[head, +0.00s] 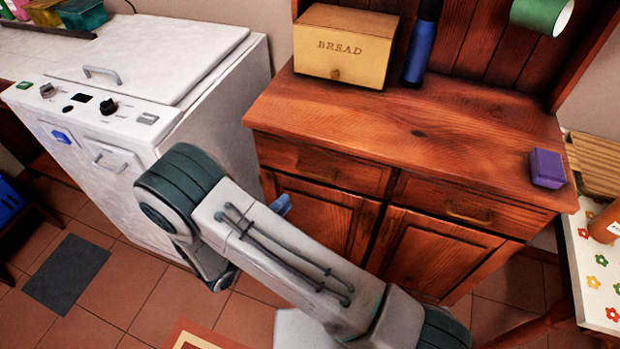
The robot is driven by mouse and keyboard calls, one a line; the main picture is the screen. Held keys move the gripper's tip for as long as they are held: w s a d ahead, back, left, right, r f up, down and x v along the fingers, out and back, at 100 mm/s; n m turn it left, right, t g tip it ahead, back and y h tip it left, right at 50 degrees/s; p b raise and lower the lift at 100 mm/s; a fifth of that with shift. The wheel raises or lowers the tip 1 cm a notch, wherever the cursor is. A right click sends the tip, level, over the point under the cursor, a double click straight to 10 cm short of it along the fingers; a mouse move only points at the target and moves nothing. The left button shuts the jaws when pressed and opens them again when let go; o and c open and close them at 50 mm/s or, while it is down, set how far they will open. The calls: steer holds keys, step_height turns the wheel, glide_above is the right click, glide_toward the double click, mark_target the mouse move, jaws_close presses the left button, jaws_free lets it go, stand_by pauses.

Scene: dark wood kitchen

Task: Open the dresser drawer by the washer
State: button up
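The wooden dresser (400,125) stands right of the white washer (130,150), with a gap between them. Its left drawer (350,172), nearer the washer, is shut and has a brass handle (314,171). The right drawer (510,217), with its own brass handle (469,212), is also shut. My arm crosses in front of the dresser's lower left, hiding part of the cupboard doors. A small blue-grey piece (282,205) shows behind my arm, below the left drawer; it may be part of my gripper. The fingers are otherwise hidden, so their opening cannot be told.
A bread box (343,46), a blue bottle (420,52) and a purple box (546,168) stand on the dresser top. A flowered table (592,260) stands close on the right. Tiled floor is open at the lower left, with a grey mat (67,274).

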steer(key=x, duration=1)
steer(key=shift+w+d, duration=0.2)
steer(key=shift+r, duration=0.1)
jaws_close()
